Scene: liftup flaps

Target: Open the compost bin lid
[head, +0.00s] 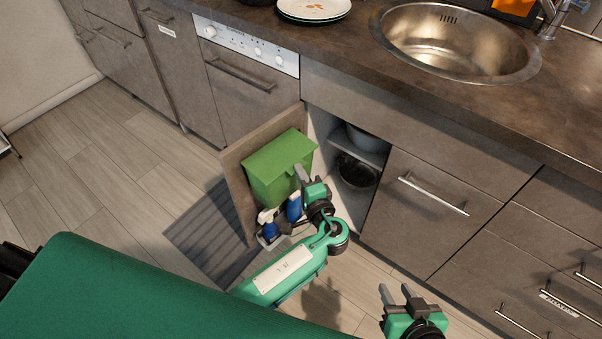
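The green compost bin (272,189) is mounted on the inner side of the open cabinet door (236,190). Its green lid (279,153) lies flat over the top, closed. My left gripper (304,172) is at the bin's right front side, its grey fingertips close below the lid's right edge. I cannot tell whether they touch the bin or how far apart they are. The gripper and arm hide part of the bin's lower right. My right gripper (397,291) is open and empty, low in front of the drawers, away from the bin.
Blue spray bottles (294,207) stand in a door rack below the bin, beside my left arm. The open cabinet holds pots (357,171) on shelves. The countertop (340,50) with sink (455,42) and plate (313,8) lies above. Floor to the left is clear.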

